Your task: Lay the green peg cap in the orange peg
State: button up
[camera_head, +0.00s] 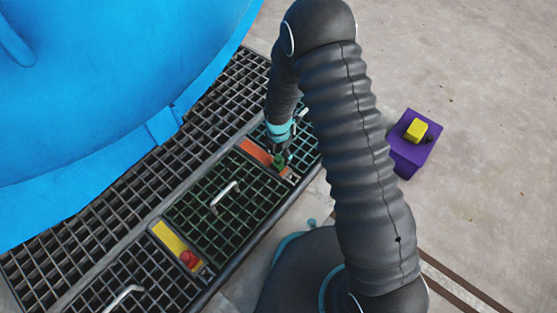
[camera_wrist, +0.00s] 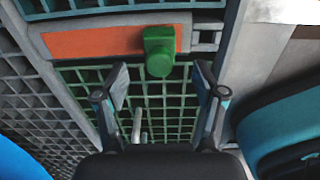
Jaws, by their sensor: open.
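The green peg cap (camera_head: 279,161) sits at the right end of the orange peg (camera_head: 254,151), a flat bar set in the dark grating. In the wrist view the cap (camera_wrist: 158,50) overlaps the right end of the orange bar (camera_wrist: 90,43), with its rounded part over the green grating. My gripper (camera_wrist: 160,78) is open, its two fingers apart and nothing between them. The cap is just beyond the fingertips, roughly centred between them. In the head view my gripper (camera_head: 284,146) is right at the cap and partly hides this area.
A yellow bar (camera_head: 172,238) with a red cap (camera_head: 188,258) lies in the grating at lower left. Metal handles (camera_head: 224,192) stand up from the grating. A large blue vessel (camera_head: 100,90) fills the left. A purple box (camera_head: 412,150) with a yellow block stands on open floor at right.

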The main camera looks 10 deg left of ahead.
jog(key=shift+r, duration=2.6)
jog(key=shift+s+d+m, duration=0.1)
jog(key=shift+s+m, duration=0.1)
jog(key=shift+m, duration=1)
jog(key=s+d+m+g, duration=0.2)
jog(key=s+m, duration=0.2)
jog(key=m, duration=0.2)
notch_tip(320, 180, up, 28)
jog(key=f+m+t+p, duration=0.15)
jog(key=m+p, duration=0.25)
jog(key=m, duration=1.2)
send_over(279, 159)
jog(key=s+d, duration=1.2)
jog(key=d, duration=0.2)
jog(key=r, duration=0.1)
jog(key=s+d+r+m+t+p, duration=0.2)
jog(key=d+r, duration=0.1)
jog(key=r, duration=0.4)
jog(key=s+d+r+m+t+p, duration=0.1)
jog(key=s+d+r+t, duration=0.1)
jog(key=r, duration=0.5)
jog(key=s+d+r+m+t+p, duration=0.2)
jog(key=s+d+r, duration=0.2)
jog(key=d+r, duration=0.1)
jog(key=shift+s+r+m+p, duration=0.2)
jog(key=shift+r+m+p, duration=0.1)
jog(key=shift+r, duration=0.6)
